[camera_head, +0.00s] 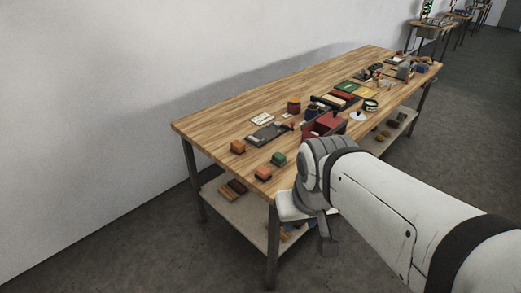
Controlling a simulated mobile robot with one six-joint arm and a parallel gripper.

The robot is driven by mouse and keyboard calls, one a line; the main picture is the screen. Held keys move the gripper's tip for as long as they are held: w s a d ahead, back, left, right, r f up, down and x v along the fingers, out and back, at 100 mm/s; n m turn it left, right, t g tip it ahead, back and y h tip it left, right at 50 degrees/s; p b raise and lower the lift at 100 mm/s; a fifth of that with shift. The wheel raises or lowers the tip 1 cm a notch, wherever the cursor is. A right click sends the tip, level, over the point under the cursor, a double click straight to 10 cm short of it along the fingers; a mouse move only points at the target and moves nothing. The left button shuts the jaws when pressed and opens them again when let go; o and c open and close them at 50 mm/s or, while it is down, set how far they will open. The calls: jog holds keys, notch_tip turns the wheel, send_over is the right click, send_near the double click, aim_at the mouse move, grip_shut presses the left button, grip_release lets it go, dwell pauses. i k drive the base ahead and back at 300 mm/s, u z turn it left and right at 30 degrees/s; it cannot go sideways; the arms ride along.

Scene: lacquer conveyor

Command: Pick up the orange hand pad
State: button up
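Two small orange block-like pads lie near the front left of the wooden table. One is a brownish-orange block (238,147) near the left edge, the other a lighter orange-pink block (263,173) closer to the front corner. I cannot tell which is the orange hand pad. My gripper (327,242) hangs low in front of the table's near end, right of both blocks and apart from them. Only part of it shows beyond my white arm, and whether its fingers are open is unclear.
A green block (278,158) sits beside the lighter orange one. A dark flat tool (268,134), a red box (324,125) and several jars and small items crowd the table (210,125) farther back. A lower shelf (232,212) holds brown blocks. The table's left side is mostly clear.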

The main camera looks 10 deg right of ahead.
aim_at(263, 174)
jog(key=i, duration=1)
jog(key=z, duration=0.05)
